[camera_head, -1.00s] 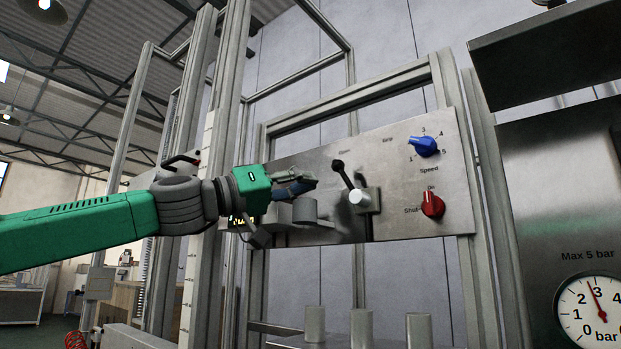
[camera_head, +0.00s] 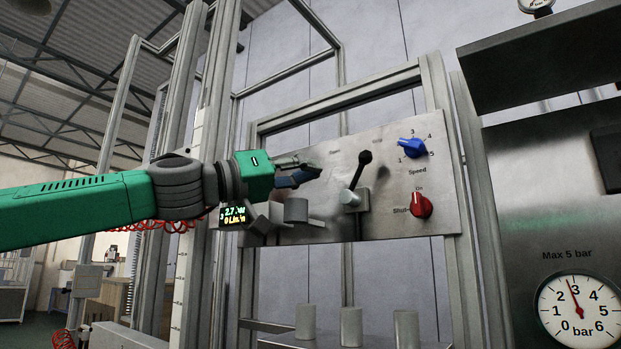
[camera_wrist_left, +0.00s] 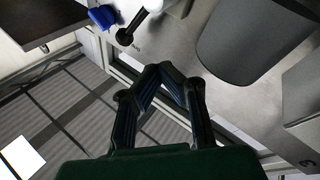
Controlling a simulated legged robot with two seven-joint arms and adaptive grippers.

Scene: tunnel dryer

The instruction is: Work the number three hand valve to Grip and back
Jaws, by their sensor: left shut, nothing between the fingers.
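The hand valve (camera_head: 356,184) on the steel panel is a lever with a black knob, tilted up and right from its pale hub. It leans toward the faint right-hand label, which reads Grip in the earlier picture. My left gripper (camera_head: 314,171) is shut and empty, to the left of the lever and apart from it. In the left wrist view, the shut fingertips (camera_wrist_left: 160,70) point up the picture, and the black knob and lever (camera_wrist_left: 137,25) stand beyond them. My right gripper is not in view.
The panel (camera_head: 427,184) carries a blue Speed knob (camera_head: 411,148) and a red Shut/On knob (camera_head: 421,206) right of the lever. A grey cylinder (camera_head: 296,211) sits under my left gripper. Several grey posts (camera_head: 351,326) stand below. A pressure gauge (camera_head: 580,311) is at the lower right.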

